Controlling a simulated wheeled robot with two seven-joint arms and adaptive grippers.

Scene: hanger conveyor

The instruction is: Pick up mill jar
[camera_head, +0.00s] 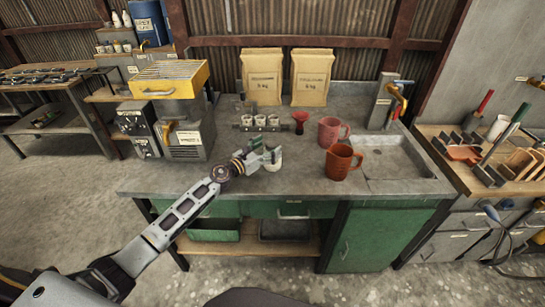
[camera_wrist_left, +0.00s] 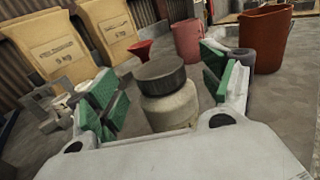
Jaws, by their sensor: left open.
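The mill jar (camera_wrist_left: 172,104), a pale, rounded jar with a dark lid, stands upright on the grey counter in the left wrist view. In the head view it is small and partly hidden by my left gripper; its pale side (camera_head: 274,164) shows at the gripper's tip. My left gripper (camera_wrist_left: 163,90) is open, with one green-padded finger on each side of the jar. Gaps show between the pads and the jar in the wrist view. My right gripper is in neither view.
A red funnel (camera_head: 300,121) and a rack of small cups (camera_head: 260,122) stand behind. Two paper bags (camera_head: 312,78) stand at the back.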

